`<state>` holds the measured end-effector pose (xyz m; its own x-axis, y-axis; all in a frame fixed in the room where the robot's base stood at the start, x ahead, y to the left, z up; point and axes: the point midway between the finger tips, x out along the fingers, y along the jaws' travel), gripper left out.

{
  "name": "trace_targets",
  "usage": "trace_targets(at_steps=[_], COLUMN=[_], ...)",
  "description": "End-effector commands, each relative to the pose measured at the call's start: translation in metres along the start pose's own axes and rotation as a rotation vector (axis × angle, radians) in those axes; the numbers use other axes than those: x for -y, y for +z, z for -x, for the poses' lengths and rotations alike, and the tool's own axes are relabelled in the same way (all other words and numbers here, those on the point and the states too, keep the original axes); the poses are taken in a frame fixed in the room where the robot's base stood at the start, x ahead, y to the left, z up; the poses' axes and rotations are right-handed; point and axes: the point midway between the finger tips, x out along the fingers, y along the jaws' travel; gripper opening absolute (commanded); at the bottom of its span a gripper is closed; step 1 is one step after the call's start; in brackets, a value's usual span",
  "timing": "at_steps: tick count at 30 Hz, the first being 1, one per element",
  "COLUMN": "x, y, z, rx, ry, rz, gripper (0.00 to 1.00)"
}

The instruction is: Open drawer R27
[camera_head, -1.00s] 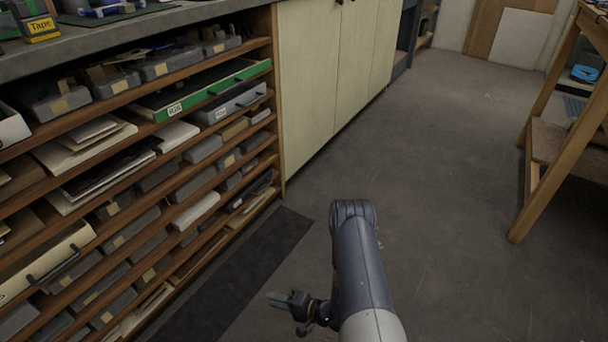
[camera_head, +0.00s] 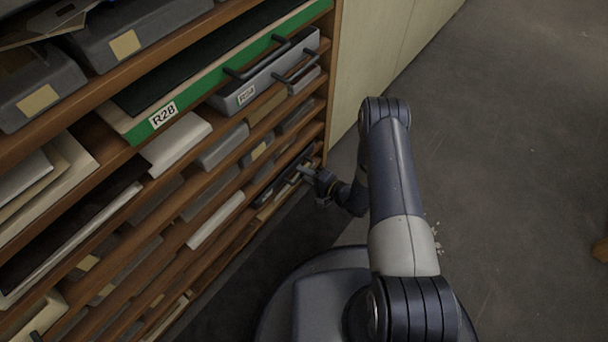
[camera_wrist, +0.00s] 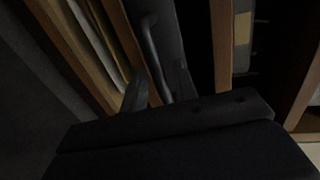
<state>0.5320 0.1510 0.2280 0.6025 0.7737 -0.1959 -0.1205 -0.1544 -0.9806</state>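My gripper (camera_head: 308,172) is at the low right end of the drawer rack, at the front of a dark drawer (camera_head: 280,176). In the wrist view my gripper's two fingers (camera_wrist: 158,88) stand apart, with a dark bar handle (camera_wrist: 151,50) between or just before them. I cannot tell whether either finger touches it. The dark drawer front (camera_wrist: 170,35) lies behind the handle. No label shows on this drawer, and I cannot read R27 anywhere. A green drawer (camera_head: 202,86) above has a label like R2B. A grey drawer (camera_head: 270,78) below it has a small, unclear label.
Brown wooden shelves (camera_head: 329,70) hold several grey boxes (camera_head: 224,147) and papers (camera_head: 178,142). Cream cabinet doors (camera_head: 388,45) stand right of the rack. The grey floor (camera_head: 520,130) on the right is open.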

Motion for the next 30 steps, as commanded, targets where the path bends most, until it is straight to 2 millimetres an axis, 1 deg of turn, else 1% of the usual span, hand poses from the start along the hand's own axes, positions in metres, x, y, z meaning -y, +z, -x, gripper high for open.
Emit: trace_targets(at_steps=[3, 11, 21, 30], x=[-0.0002, 0.0004, 0.0002, 0.0], y=[0.0001, -0.0001, 0.0, 0.0002], z=[-0.0049, -0.0053, -0.0051, -0.005], rx=[-0.001, -0.001, -0.001, 0.0], ry=[0.0, 0.0, 0.0, 0.001], rz=[-0.001, -0.001, -0.001, -0.001], gripper=[0.28, 0.27, 0.0, 0.0])
